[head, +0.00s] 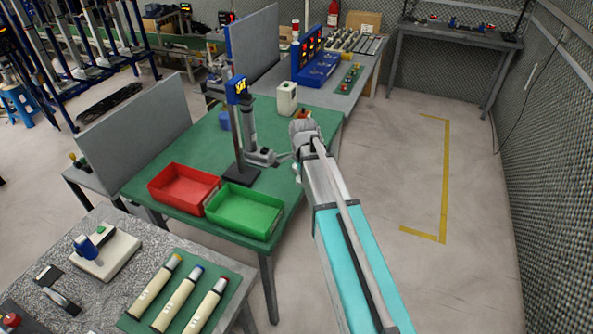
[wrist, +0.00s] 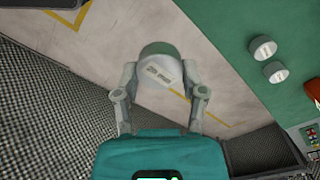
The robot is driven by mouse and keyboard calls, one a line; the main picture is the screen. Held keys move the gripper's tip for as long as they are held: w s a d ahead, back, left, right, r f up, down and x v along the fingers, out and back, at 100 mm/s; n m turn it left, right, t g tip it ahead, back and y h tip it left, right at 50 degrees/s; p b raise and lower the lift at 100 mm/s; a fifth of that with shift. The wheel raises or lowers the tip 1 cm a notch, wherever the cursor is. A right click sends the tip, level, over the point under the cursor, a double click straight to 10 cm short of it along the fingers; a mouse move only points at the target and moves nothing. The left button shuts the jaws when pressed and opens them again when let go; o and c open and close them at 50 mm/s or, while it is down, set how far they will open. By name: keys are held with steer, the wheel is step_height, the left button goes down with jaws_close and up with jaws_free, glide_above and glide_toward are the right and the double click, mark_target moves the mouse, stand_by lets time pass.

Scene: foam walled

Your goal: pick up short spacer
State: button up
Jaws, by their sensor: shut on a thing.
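The short spacer (wrist: 158,68) shows in the wrist view as a pale, round-ended piece with a greenish-grey top and a small printed label. My gripper (wrist: 163,86) is shut on it, one finger on each side. The wrist view shows pale floor behind the spacer and the green table to the right. In the head view, the end of my arm is over the right edge of the green table, and my own arm hides most of the grip there.
Two pale round pieces (wrist: 263,48) (wrist: 275,72) stand on the green table (wrist: 222,42). In the head view, a red bin (head: 184,188) and a green bin (head: 245,210) sit at its front, with a post stand (head: 238,140) behind. Open floor lies right.

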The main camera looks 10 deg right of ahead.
steer(key=shift+s+r, duration=0.2)
steer(key=shift+s, duration=0.3)
steer(key=shift+w+r, duration=0.1)
stand_by(0.3)
steer(key=shift+w+r+p, duration=0.2)
steer(key=shift+r+p, duration=0.35)
steer(key=shift+p, duration=0.15)
steer(key=w+a+r+m+p, duration=0.1)
steer(key=w+r+p, duration=0.5)
steer(key=r+p, duration=0.5)
steer(key=w+a+r+m+p, duration=0.1)
steer(key=w+r+m+p, duration=0.1)
steer(key=w+r+p, duration=0.5)
step_height(320, 180, up, 6)
steer(key=p, duration=0.5)
steer(key=shift+a+f+m+p, duration=0.25)
steer(key=shift+m+p, duration=0.05)
steer(key=shift+s+d, duration=0.1)
